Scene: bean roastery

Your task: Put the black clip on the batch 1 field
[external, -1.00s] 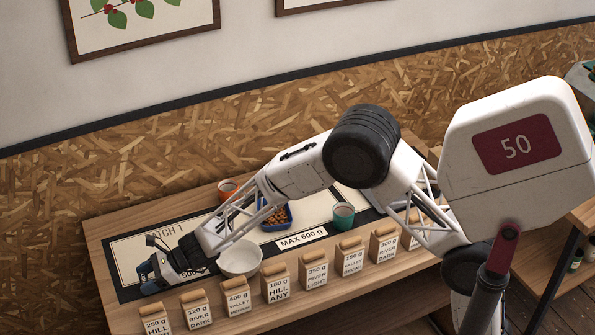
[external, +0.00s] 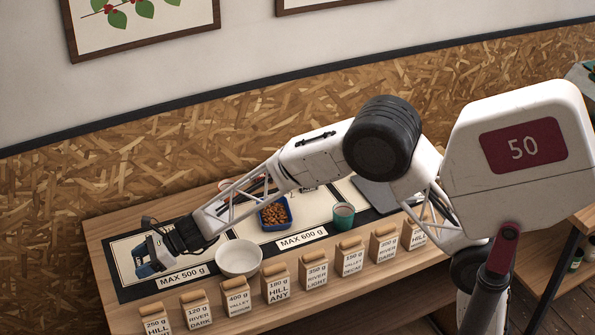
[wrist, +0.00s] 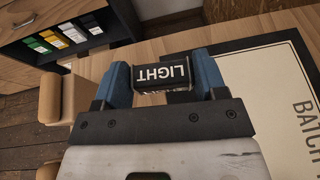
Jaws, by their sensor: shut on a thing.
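My gripper (wrist: 162,76) is shut on a black clip (wrist: 163,86) with the white word LIGHT, upside down in the wrist view. The blue fingers press on its two ends. In the external view my gripper (external: 153,262) is over the left end of the black mat, and I cannot make out the clip there. The batch 1 field (external: 122,248) is the cream panel on the left of the mat, partly hidden by my arm. It also shows at the right of the wrist view (wrist: 275,95), beside the clip. The clip's height above the surface is unclear.
A white bowl (external: 239,271) stands right of my gripper, with the MAX 500 g label (external: 181,275) between. Behind are a blue tray (external: 287,225) of beans and a teal cup (external: 343,217). Several labelled bags (external: 277,286) line the front edge.

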